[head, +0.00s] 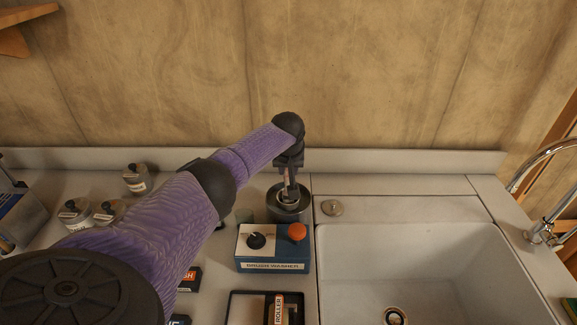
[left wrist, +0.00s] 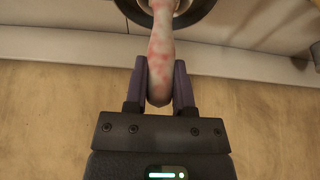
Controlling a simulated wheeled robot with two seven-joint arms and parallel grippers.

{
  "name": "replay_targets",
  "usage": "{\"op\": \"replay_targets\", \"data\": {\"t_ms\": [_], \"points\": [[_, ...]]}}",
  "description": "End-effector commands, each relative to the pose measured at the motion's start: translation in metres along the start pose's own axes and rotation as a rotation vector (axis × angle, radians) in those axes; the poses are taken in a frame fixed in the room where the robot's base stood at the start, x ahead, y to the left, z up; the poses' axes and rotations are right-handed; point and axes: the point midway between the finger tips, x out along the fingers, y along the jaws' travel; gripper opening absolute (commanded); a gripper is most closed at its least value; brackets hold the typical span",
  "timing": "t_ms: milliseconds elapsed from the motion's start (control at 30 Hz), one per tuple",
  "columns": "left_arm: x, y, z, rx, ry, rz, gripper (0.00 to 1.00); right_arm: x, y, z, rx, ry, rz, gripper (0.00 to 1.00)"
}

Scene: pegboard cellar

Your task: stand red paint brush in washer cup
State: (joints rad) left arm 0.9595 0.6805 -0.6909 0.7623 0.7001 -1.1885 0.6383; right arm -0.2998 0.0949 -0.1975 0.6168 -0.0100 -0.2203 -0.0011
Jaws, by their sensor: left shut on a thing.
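My left gripper (head: 289,185) is over the washer cup, pointing down. It is shut on the paint brush (left wrist: 160,55), whose pale handle with red smears shows between the fingers in the left wrist view. The washer cup (head: 290,214) is a grey metal cylinder behind the blue washer box (head: 273,267). Its dark rim also shows in the left wrist view (left wrist: 204,12), with the brush reaching across its opening. The brush's lower end is out of sight, so I cannot tell how deep it is or whether it touches the cup. My right gripper is not in view.
The washer box has a black knob and an orange button (head: 297,231). A small round metal piece (head: 332,208) lies right of the cup, beside the white sink (head: 440,250) with its tap (head: 543,233). Several bottles (head: 137,180) stand left. A wooden wall is behind.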

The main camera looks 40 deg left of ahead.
Motion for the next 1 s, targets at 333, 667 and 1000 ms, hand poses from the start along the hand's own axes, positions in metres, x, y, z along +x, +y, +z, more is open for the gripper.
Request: {"op": "replay_targets", "data": {"t_ms": [333, 667, 1000], "points": [[0.000, 0.000, 0.000, 0.000, 0.000, 0.000, 0.00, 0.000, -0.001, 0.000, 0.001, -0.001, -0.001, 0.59], [0.000, 0.000, 0.000, 0.000, 0.000, 0.000, 0.73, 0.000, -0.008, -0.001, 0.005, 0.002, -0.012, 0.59], [-0.027, 0.000, -0.003, 0.004, 0.002, 0.002, 0.73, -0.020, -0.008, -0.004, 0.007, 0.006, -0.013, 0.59]]}}
